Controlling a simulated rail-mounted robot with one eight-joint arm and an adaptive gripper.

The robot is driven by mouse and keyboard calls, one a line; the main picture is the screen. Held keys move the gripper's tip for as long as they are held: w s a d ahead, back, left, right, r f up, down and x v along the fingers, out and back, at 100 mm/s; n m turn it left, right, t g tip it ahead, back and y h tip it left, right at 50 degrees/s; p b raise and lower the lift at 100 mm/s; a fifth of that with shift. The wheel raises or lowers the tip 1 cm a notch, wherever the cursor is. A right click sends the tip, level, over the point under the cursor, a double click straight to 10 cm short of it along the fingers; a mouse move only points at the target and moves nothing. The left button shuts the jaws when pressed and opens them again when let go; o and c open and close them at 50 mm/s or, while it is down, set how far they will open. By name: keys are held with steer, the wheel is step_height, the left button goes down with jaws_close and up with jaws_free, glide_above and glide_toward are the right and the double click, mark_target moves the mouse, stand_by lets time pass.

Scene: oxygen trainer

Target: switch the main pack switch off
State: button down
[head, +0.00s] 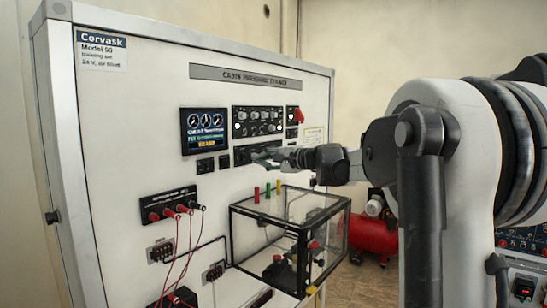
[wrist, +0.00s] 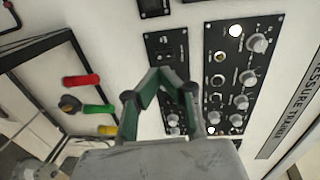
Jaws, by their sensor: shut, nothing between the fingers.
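My gripper (head: 270,158) is shut and empty, in front of a small black control panel (head: 243,156) on the white trainer board. In the wrist view the green-edged fingers (wrist: 158,74) meet over that panel (wrist: 157,40), which has small switches and knobs. The fingers hide part of it. I cannot tell whether the fingertips touch the panel. Labels are too small to read, so I cannot tell which control is the main pack switch or how it is set.
A larger knob panel (head: 258,121) sits above, with a display (head: 205,131) to its left and a red control (head: 298,115) to its right. Below is a clear box (head: 330,230) with coloured red, green and yellow posts above it. Red cables (head: 176,250) hang lower left.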

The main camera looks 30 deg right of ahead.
mark_target(244, 159)
steer(key=p+x, duration=0.1)
steer(key=x, duration=0.4)
steer(key=shift+w+a, duration=0.15)
steer(key=shift+w, duration=0.2)
